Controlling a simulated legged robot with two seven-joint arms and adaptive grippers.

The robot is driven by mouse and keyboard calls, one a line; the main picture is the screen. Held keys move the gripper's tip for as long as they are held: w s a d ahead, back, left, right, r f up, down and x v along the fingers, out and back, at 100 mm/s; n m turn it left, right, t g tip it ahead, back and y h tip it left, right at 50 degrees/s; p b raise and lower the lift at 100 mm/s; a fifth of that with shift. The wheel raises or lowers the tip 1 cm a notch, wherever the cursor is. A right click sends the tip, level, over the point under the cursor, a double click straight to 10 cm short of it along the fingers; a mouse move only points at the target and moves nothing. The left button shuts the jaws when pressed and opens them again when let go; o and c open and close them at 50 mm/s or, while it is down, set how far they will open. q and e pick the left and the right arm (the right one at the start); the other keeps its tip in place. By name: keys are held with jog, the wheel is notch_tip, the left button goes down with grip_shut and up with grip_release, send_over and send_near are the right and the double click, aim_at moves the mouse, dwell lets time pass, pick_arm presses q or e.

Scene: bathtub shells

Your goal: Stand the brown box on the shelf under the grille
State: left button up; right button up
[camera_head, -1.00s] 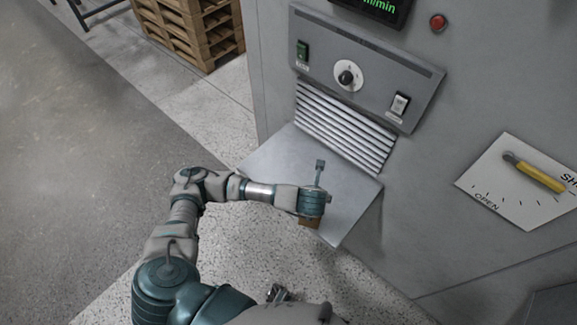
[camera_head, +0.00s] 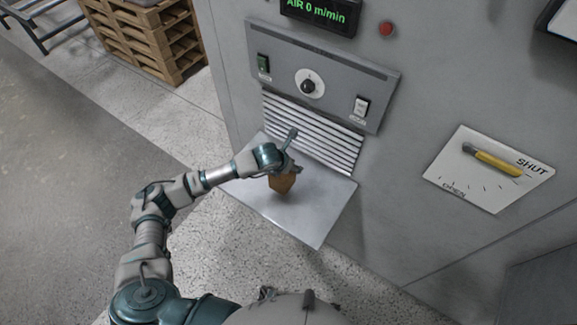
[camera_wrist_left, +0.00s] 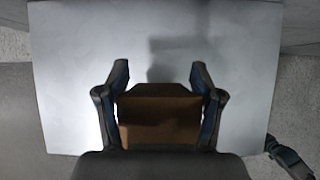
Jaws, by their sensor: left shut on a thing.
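The brown box (camera_head: 282,184) is held in my left gripper (camera_head: 279,171) above or at the metal shelf (camera_head: 318,222). I cannot tell whether its lower end touches the shelf. In the left wrist view the box (camera_wrist_left: 158,122) sits between the two fingers of the left gripper (camera_wrist_left: 158,95), with the pale shelf (camera_wrist_left: 70,60) behind it and a shadow on the shelf. The grille (camera_head: 312,131) of slanted slats is on the machine front, just behind and above the shelf. My right gripper is not clearly in view.
Above the grille is a control panel (camera_head: 320,82) with a green switch, a knob and a white switch. A display (camera_head: 320,14) reads AIR 0 m/min. A yellow lever (camera_head: 497,162) sits on a white plate at right. Wooden pallets (camera_head: 160,40) stand at the back left. The shelf's right part is bare.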

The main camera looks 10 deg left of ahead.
pick_arm(q)
jog(key=f, duration=0.2)
jog(key=w+f, duration=0.1)
jog(key=shift+a+f, duration=0.15)
jog(key=shift+a, duration=0.15)
jog(key=shift+a+f, duration=0.15)
jog(key=shift+a, duration=0.05)
jog(key=o, duration=1.2)
jog(key=shift+o, duration=1)
jog(key=shift+d, duration=0.4)
pick_arm(e)
jog(key=shift+s+f, duration=0.15)
jog(key=shift+s, duration=0.55)
pick_arm(q)
jog(key=shift+s, duration=0.1)
pick_arm(e)
jog(key=shift+d, duration=0.1)
